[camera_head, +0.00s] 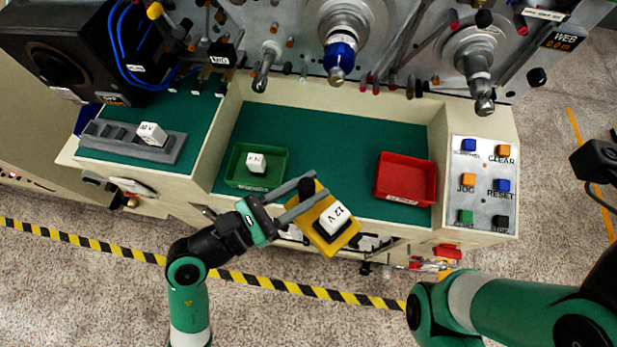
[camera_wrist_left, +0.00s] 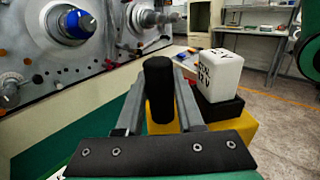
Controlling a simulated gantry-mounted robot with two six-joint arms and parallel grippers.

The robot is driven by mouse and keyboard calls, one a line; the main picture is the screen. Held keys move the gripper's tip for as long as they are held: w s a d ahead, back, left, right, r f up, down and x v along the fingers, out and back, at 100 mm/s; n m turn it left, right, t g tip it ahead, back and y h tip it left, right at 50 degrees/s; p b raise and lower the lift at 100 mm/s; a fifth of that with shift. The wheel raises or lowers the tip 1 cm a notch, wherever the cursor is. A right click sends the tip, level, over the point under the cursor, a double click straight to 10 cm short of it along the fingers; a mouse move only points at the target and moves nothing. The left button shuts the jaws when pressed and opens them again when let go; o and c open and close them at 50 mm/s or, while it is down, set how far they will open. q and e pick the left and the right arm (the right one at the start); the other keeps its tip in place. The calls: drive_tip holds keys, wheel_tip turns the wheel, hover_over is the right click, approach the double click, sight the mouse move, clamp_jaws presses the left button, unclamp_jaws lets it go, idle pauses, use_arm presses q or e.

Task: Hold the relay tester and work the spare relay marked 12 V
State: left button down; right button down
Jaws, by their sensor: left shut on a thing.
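The relay tester (camera_head: 324,240) is a yellow block with a black upright handle (camera_head: 306,188). My left gripper (camera_head: 308,187) is shut on that handle and holds the tester at the front edge of the bench, tilted in the picture. A white relay marked 12 V (camera_head: 334,216) sits on the tester's black socket. In the left wrist view the handle (camera_wrist_left: 158,90) stands between my fingers, with the white relay (camera_wrist_left: 219,75) behind it to the right on its black base (camera_wrist_left: 221,108). My right gripper is not in view; only part of the right arm shows.
A green tray (camera_head: 238,180) holds another white relay (camera_head: 257,162). A grey rack (camera_head: 104,137) at left holds a white relay (camera_head: 152,133). A red tray (camera_head: 405,178) looks empty. A button panel (camera_head: 484,185) stands at right. Spindles (camera_head: 340,58) overhang the bench's back.

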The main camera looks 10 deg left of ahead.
use_arm(q)
drive_tip(key=shift+w+f, duration=0.1)
drive_tip(key=w+a+f+b, duration=0.1)
drive_tip(key=w+f+b, duration=1)
drive_tip(key=w+b, duration=0.2)
drive_tip(key=shift+w+f+b, duration=0.25)
drive_tip(key=shift+w+b, duration=0.1)
drive_tip(key=shift+w, duration=0.1)
idle(0.5)
drive_tip(key=shift+a+f+b, duration=0.1)
drive_tip(key=shift+f+b, duration=0.25)
drive_tip(key=shift+f, duration=0.35)
idle(0.9)
